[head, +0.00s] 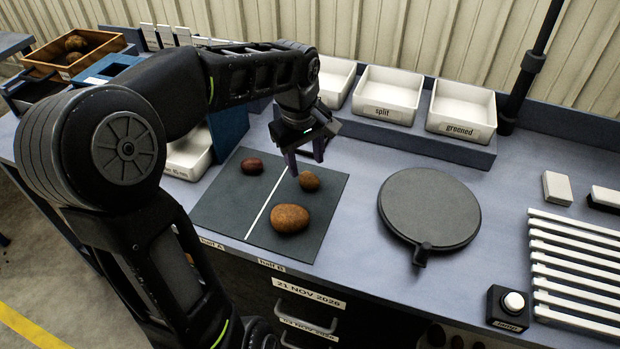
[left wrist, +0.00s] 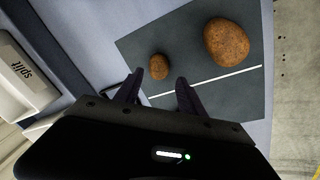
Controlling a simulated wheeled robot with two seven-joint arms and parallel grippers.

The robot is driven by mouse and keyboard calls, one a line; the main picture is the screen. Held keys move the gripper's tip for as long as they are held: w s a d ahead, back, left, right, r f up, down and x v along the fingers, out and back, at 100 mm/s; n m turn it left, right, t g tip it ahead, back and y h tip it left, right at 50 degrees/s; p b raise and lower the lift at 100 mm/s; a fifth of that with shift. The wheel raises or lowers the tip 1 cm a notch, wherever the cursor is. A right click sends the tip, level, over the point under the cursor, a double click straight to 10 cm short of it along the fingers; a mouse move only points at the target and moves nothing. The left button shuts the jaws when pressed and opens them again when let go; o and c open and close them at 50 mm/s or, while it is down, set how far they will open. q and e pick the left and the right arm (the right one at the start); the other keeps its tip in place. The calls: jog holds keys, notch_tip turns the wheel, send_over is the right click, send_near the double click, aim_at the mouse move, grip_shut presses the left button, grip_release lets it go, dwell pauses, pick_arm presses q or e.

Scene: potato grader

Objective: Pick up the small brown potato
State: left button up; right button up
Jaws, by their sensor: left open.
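The small brown potato (head: 309,181) lies on the dark mat (head: 225,208), right of its white line. In the left wrist view the small potato (left wrist: 159,66) shows just beyond the gap between my fingertips. My left gripper (head: 305,162) is open and empty, pointing down above the mat's far edge, behind the small potato. Its two dark fingers also show in the left wrist view (left wrist: 157,86). I cannot tell its exact height above the mat. My right gripper is not in view.
A larger brown potato (head: 290,218) lies nearer on the same half. A reddish potato (head: 252,166) lies left of the line. A round dark plate (head: 430,207) is to the right. White bins labelled split (head: 387,95) and greened (head: 461,108) stand at the back.

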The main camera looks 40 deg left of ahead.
aim_at(309, 176)
pick_arm(q)
jog(key=shift+w+f, duration=0.1)
jog(key=shift+f, duration=0.6)
jog(key=shift+w+a+f+p, duration=0.1)
jog(key=shift+w+f+p, duration=0.1)
jog(key=shift+f, duration=0.65)
jog(key=shift+w+d+f+p, duration=0.1)
jog(key=shift+w+f+p, duration=0.15)
jog(key=shift+f, duration=0.55)
jog(key=shift+w+a+f+p, duration=0.1)
jog(key=shift+w+f+p, duration=0.1)
jog(key=shift+f, duration=0.65)
jog(key=shift+s, duration=0.1)
grip_shut()
